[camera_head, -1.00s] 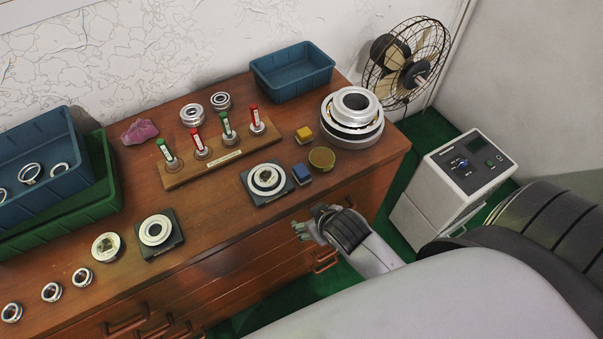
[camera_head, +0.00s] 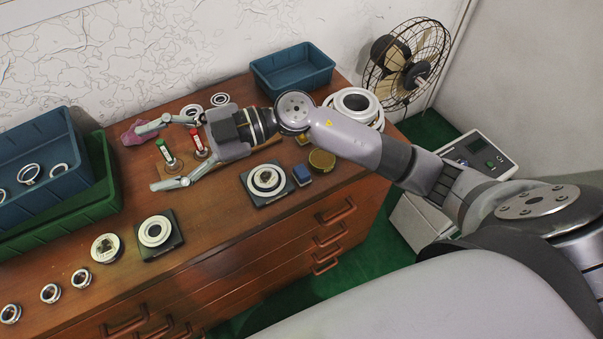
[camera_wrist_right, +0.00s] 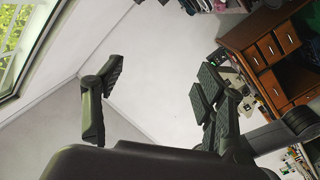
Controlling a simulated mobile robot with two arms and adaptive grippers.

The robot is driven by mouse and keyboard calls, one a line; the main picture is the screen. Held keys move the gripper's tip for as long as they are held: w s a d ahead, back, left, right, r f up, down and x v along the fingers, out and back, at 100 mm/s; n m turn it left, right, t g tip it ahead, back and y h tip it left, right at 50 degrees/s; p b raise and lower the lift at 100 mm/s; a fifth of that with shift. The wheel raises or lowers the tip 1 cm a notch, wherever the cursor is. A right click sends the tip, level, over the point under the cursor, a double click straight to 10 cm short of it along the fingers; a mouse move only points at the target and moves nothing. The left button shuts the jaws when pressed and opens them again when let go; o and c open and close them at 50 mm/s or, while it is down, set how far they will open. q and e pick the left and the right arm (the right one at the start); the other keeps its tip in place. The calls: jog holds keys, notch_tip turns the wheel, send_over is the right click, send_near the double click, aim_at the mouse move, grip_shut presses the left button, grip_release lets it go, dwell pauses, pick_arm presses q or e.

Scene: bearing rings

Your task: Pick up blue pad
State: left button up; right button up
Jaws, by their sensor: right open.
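The blue pad (camera_head: 301,174) is a small dark blue block on the wooden cabinet top, just right of a black square plate with metal rings. It stands clear of the arm, with the lower part of my right arm passing above it in the picture. My right gripper (camera_head: 163,154) is open and empty, its two fingers spread and pointing left over the cabinet, left of the pad. In the right wrist view the open fingers (camera_wrist_right: 152,90) show with only wall between them; the pad is not seen there. My left gripper is not in view.
A plate with rings (camera_head: 256,194) and a round brass-coloured tin (camera_head: 322,161) sit close beside the pad. A wooden stand with red and green-topped pegs is partly hidden under my right gripper. Blue bins (camera_head: 291,73) stand at the back and left. The front edge is near the pad.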

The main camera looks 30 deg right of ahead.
jog(key=d+f+g+h, duration=0.2)
jog(key=d+f+h, duration=0.3)
jog(key=f+h, duration=0.15)
jog(key=m+h+p, duration=0.3)
jog(key=m+h, duration=0.2)
jog(key=h, duration=0.6)
send_over(303, 170)
jog(key=f, duration=1.5)
jog(key=shift+w+d+f, duration=0.15)
jog(key=shift+d+f, duration=0.15)
jog(key=shift+f, duration=0.05)
jog(key=f, duration=0.1)
jog(key=f+p, duration=0.1)
jog(key=f, duration=0.2)
jog(key=shift+s+a+f+p, duration=0.2)
jog(key=shift+a+f+p, duration=0.15)
jog(key=shift+f+p, duration=0.05)
jog(key=shift+f, duration=0.3)
jog(key=shift+c, duration=0.2)
jog(key=c, duration=1.2)
